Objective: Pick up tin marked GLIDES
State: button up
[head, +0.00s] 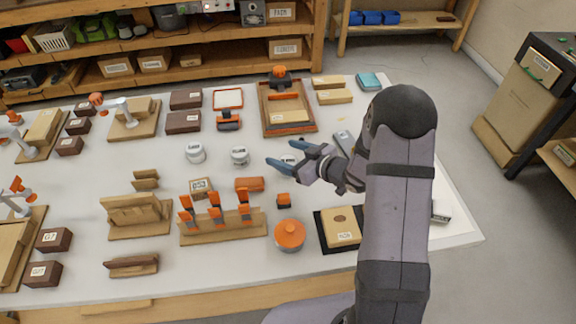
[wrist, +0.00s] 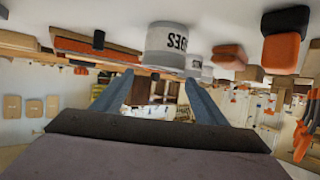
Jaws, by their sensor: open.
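Three short pale grey tins stand on the white tabletop in the head view: a left tin (head: 195,153), a middle tin (head: 239,156) and a right tin (head: 288,160) partly hidden by my gripper. My gripper (head: 281,153) is open, with its blue fingers at the right tin. In the wrist view, which appears upside down, a near tin (wrist: 166,42) looms just beyond the open fingers (wrist: 158,84). Its label shows only a few inverted letters, ending in what looks like ES. I cannot read the word GLIDES in full on any tin.
An orange-brown block (head: 249,184), a small orange-topped block (head: 284,201) and an orange round lid (head: 289,234) lie in front of the tins. A wooden rack (head: 222,229) with orange clips stands front left. A wooden tray (head: 287,128) lies behind. Tabletop between the tins is clear.

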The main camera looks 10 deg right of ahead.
aim_at(281, 159)
jog(key=shift+f, duration=0.5)
notch_tip(281, 159, down, 2)
jog(key=shift+f, duration=0.1)
jog(key=shift+x, duration=1)
jog(key=shift+w+a+f, duration=0.1)
jog(key=shift+w+a, duration=0.2)
jog(key=shift+w, duration=0.1)
jog(key=shift+c, duration=0.2)
jog(key=c, duration=1.1)
jog(key=shift+r, duration=5.05)
